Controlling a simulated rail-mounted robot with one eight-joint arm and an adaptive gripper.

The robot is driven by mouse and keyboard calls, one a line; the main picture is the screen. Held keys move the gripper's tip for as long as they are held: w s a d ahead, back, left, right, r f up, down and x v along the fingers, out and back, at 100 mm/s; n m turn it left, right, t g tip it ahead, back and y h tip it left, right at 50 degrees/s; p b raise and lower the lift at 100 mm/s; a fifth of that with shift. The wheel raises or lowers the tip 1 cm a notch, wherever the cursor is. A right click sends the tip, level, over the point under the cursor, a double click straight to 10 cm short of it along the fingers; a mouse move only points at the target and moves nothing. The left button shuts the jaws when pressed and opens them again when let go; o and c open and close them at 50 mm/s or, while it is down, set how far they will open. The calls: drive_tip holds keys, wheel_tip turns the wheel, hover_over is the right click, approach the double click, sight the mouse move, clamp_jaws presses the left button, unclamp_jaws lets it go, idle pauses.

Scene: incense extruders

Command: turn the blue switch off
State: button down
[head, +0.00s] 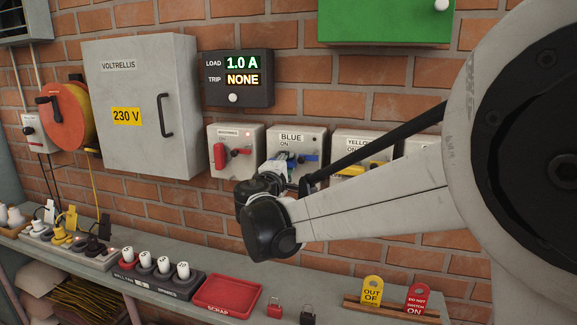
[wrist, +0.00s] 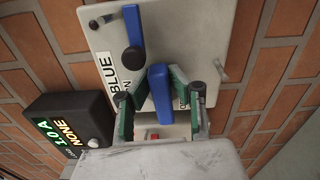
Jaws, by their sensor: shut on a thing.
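The blue switch is on a pale grey box (head: 311,138) labelled BLUE, with ON printed below, on the brick wall. In the head view part of its blue handle (head: 308,158) shows to the right of my gripper (head: 285,172), which hides the rest. In the wrist view the blue handle (wrist: 160,92) stands between my two green-padded fingers (wrist: 161,85), which are shut on it. Another blue bar (wrist: 133,27) and a black knob (wrist: 133,59) show on the box face beyond the fingers.
A box with a red handle (head: 219,155) is close left, and a YELLOW box (head: 358,142) close right. A display (head: 238,78) above reads LOAD 1.0 A, TRIP NONE.

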drive_tip(key=shift+f+m, duration=0.15)
drive_tip(key=shift+m, duration=0.35)
drive_tip(key=c, duration=1.9)
unclamp_jaws()
drive_tip(key=v, duration=1.2)
